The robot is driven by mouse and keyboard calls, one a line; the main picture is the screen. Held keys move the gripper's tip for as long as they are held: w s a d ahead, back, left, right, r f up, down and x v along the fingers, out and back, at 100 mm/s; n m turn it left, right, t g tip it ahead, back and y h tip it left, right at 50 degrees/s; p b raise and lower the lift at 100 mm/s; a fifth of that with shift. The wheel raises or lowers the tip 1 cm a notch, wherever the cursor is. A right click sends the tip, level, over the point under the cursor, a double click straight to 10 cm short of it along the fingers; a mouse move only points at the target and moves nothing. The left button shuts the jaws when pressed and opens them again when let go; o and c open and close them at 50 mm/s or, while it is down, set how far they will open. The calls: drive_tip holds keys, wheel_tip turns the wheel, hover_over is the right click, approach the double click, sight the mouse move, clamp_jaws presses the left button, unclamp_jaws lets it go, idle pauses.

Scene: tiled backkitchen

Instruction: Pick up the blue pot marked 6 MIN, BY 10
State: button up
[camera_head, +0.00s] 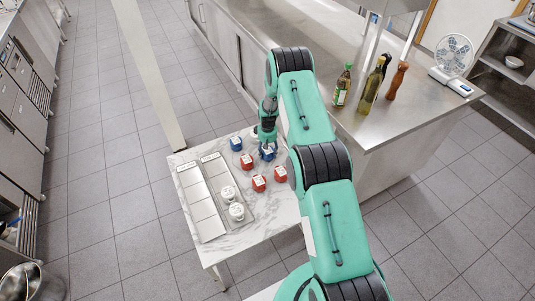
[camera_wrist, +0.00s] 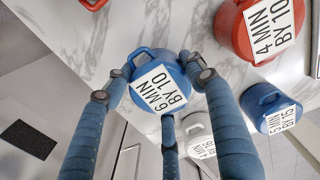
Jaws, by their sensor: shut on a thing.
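The blue pot (camera_wrist: 145,68) with a white label reading 6 MIN, BY 10 is between my gripper's fingers in the wrist view. My gripper (camera_wrist: 160,79) is shut on it, with fingertips on opposite sides of its body. In the head view my gripper (camera_head: 267,146) points down over the marble table, around the blue pot (camera_head: 268,154), which is partly hidden by the fingers. I cannot tell whether the pot is clear of the table top.
Another blue pot (camera_head: 236,143) and red pots (camera_head: 259,184) stand close by on the marble table (camera_head: 262,226). Bottles (camera_head: 371,90) and a fan (camera_head: 453,55) stand on the steel counter at right.

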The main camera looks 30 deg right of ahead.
wheel_tip(320, 180, up, 9)
drive_tip(key=shift+r+p, duration=0.2)
drive_tip(key=shift+p, duration=0.35)
idle(0.5)
